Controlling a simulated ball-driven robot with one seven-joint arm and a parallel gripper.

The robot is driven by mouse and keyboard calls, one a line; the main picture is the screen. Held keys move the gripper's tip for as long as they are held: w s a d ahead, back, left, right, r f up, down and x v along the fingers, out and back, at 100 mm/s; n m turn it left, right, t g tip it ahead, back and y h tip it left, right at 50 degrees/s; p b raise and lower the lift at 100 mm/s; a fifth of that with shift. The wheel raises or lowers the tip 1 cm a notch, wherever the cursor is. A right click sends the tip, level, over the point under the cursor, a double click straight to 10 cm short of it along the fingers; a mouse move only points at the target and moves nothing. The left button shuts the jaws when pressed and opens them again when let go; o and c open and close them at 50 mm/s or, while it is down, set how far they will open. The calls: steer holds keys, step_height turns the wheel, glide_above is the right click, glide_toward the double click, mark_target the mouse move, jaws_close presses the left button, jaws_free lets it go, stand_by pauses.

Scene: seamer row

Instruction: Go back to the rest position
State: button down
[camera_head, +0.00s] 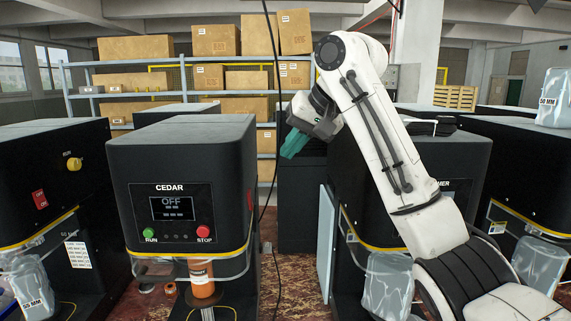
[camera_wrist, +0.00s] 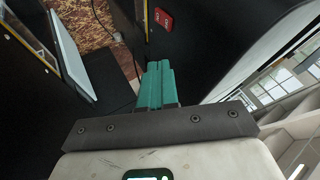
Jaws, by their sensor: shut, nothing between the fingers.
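My gripper (camera_head: 293,144) is raised in mid-air in the head view, to the right of the CEDAR machine (camera_head: 184,185) and in front of the shelves. Its teal fingers point down and to the left. In the wrist view my gripper (camera_wrist: 157,68) shows its teal fingers pressed together with nothing between them. The CEDAR machine is black, with a display reading OFF, a green RUN button (camera_head: 149,233) and a red STOP button (camera_head: 203,231). An orange can (camera_head: 202,281) stands under its head.
Another black machine (camera_head: 349,190) stands behind my arm, its label partly hidden. A black machine with a yellow knob (camera_head: 40,185) is at the left. Shelves with cardboard boxes (camera_head: 136,48) stand at the back. A dark cable (camera_head: 276,60) hangs near my gripper. Reddish floor (camera_head: 297,270) shows between machines.

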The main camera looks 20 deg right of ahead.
steer(key=shift+s+d+r, duration=0.1)
steer(key=shift+s+r, duration=0.1)
steer(key=shift+r, duration=0.1)
steer(key=s+a+f, duration=0.1)
steer(key=s+f, duration=0.1)
steer(key=f, duration=0.9)
steer(key=s+a+f, duration=0.1)
steer(key=s+f, duration=0.1)
steer(key=f, duration=1)
steer(key=s+f+g, duration=0.1)
steer(key=s+f, duration=0.4)
steer(key=f, duration=0.3)
steer(key=s+f+g, duration=0.1)
steer(key=s+f, duration=0.4)
steer(key=f, duration=0.2)
steer(key=s+d+f+g+h, duration=0.1)
steer(key=s+d+f+h, duration=0.1)
steer(key=s+f, duration=1.1)
steer(key=s+d+f+n+g+h, duration=0.1)
steer(key=s+d, duration=0.1)
steer(key=s, duration=0.8)
steer(key=s+d+f+g+h, duration=0.1)
steer(key=s+d+f, duration=0.1)
steer(key=s, duration=0.8)
steer(key=shift+s+d+n+h, duration=0.2)
steer(key=shift+d+n+h, duration=0.15)
steer(key=shift+d, duration=0.3)
steer(key=c, duration=1.8)
jaws_free()
